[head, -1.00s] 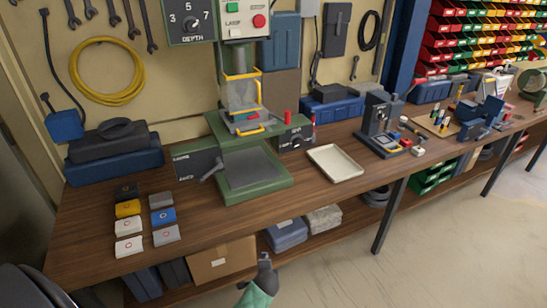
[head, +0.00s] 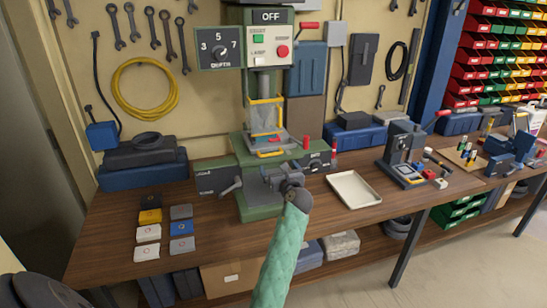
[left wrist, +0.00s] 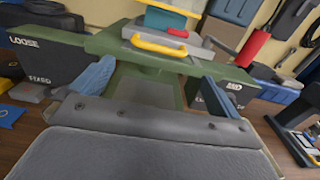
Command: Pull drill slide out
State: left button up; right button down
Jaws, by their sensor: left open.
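The green drill press (head: 262,210) stands on the bench with a grey slide (head: 280,144) on its raised table, under the clear guard. A yellow handle (head: 271,153) is on the slide's front; it also shows in the left wrist view (left wrist: 158,46). My left gripper (head: 275,178) is in front of the press, below and apart from the handle. In the left wrist view my left gripper's two fingers (left wrist: 155,78) are spread with nothing between them, pointing towards the press. The gripper covers part of the press base. My right gripper is not in view.
A clamp lever box marked LOOSE and FIXED (left wrist: 40,62) is left of the press. A red upright piece (left wrist: 253,47) stands at the right.

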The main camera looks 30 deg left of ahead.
aim_at(272, 155)
pick_arm(q)
jog(key=p+x, duration=0.1)
jog(key=x, duration=0.1)
jog(key=p+x, duration=0.1)
jog(key=x, duration=0.1)
jog(key=r+x, duration=0.1)
jog(key=x, duration=0.1)
jog(key=shift+w+a+p, duration=0.25)
jog(key=shift+p, duration=0.15)
jog(key=shift+w+a+f, duration=0.25)
jog(key=shift+w+a, duration=0.15)
jog(key=shift+a, duration=0.05)
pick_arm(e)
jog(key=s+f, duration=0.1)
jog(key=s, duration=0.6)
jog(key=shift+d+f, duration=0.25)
